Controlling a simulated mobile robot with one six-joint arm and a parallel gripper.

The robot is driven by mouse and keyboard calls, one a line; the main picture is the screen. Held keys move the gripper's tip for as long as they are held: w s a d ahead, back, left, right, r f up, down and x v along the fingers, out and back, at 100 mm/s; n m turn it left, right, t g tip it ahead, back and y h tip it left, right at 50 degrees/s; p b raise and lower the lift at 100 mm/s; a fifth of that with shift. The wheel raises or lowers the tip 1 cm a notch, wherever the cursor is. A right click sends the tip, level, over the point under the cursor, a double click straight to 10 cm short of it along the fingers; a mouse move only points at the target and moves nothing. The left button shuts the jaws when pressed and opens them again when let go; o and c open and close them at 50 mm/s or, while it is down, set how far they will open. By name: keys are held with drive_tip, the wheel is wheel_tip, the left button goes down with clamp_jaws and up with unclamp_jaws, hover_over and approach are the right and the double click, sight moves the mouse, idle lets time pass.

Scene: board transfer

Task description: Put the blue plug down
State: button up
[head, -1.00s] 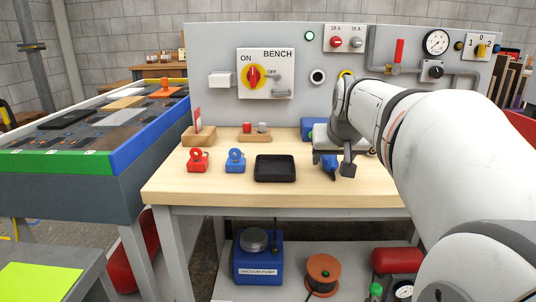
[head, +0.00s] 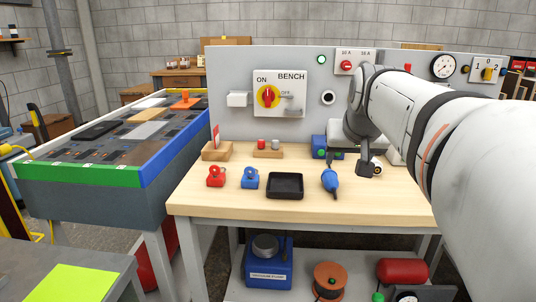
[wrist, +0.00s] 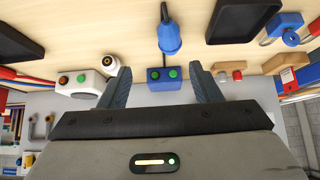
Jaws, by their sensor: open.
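The blue plug (head: 330,179) lies on the wooden bench top (head: 300,208), just right of a black tray (head: 285,186). In the wrist view the plug (wrist: 168,38) is beyond my fingertips, with a dark cable end pointing away. My gripper (wrist: 160,73) is open, and nothing is between its fingers. In the head view my gripper (head: 368,168) is to the right of the plug and apart from it; its fingers are partly hidden by its own body.
A red padlock (head: 215,177) and a blue padlock (head: 250,179) stand left of the tray. A blue box with green buttons (wrist: 168,79) stands behind the plug. A grey panel with switches backs the bench. The front bench strip is clear.

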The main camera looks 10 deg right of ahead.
drive_tip(key=s+a+f+n+g, duration=0.1)
drive_tip(key=s+a+f, duration=0.3)
drive_tip(key=f, duration=0.4)
drive_tip(key=s+a+f+n+g+y, duration=0.1)
drive_tip(key=s+a+f+g, duration=0.2)
drive_tip(key=s+f, duration=0.4)
drive_tip(key=s+a+f+n+g+y, duration=0.1)
drive_tip(key=s+a+f+g, duration=0.1)
drive_tip(key=s+a+f, duration=0.3)
wheel_tip(320, 180, down, 4)
drive_tip(key=shift+s+a+f, duration=0.15)
drive_tip(key=shift+a, duration=0.45)
